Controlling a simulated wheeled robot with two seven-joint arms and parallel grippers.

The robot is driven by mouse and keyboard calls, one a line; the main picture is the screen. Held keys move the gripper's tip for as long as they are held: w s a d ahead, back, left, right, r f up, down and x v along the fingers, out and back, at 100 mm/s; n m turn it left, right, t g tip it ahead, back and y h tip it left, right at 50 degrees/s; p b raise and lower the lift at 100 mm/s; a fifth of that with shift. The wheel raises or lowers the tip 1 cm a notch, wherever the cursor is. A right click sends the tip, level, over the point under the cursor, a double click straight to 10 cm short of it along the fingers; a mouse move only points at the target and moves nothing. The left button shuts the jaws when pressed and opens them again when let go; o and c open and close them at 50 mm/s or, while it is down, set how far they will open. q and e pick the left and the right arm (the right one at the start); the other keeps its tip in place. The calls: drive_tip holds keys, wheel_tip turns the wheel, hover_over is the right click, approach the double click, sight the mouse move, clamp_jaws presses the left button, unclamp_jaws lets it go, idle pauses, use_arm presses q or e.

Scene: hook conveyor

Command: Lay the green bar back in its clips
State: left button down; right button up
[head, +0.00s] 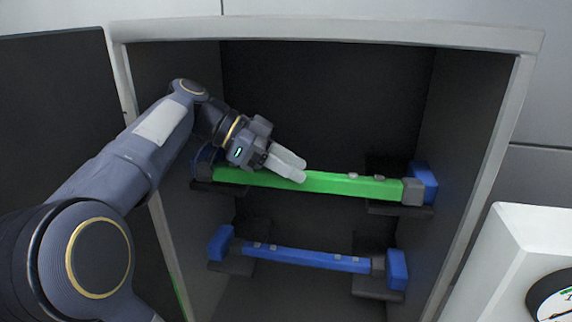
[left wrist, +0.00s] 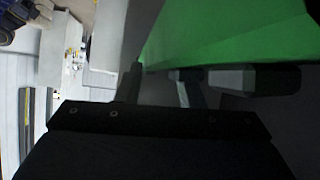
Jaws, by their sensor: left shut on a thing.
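The green bar (head: 335,184) lies across the upper part of the open cabinet, nearly level with its right end a little lower in the picture. Its grey right end (head: 413,192) is beside the upper right blue clip (head: 426,181), over a dark bracket. Its left end is at the upper left clip, partly hidden by my arm. I cannot tell whether either end is seated. My left gripper (head: 291,167) is shut on the bar left of its middle. In the left wrist view the green bar (left wrist: 230,35) fills the upper right, close to the fingers. My right gripper is not in view.
A blue bar (head: 305,258) lies lower between its own blue clips (head: 221,243) (head: 397,269). The cabinet frame (head: 330,32) and side walls surround the bars. An open dark door is at left. A white box with a dial (head: 525,250) stands at lower right.

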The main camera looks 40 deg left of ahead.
use_arm(q)
drive_tip(key=w+a+f+m+t, duration=0.1)
drive_tip(key=w+a+f, duration=0.2)
drive_tip(key=w, duration=0.5)
drive_tip(key=shift+w+a+f, duration=0.35)
drive_tip(key=shift+a, duration=0.5)
drive_tip(key=shift+f, duration=0.15)
drive_tip(key=c, duration=0.9)
unclamp_jaws()
drive_tip(key=shift+f+y, duration=0.1)
drive_tip(key=shift+y, duration=0.2)
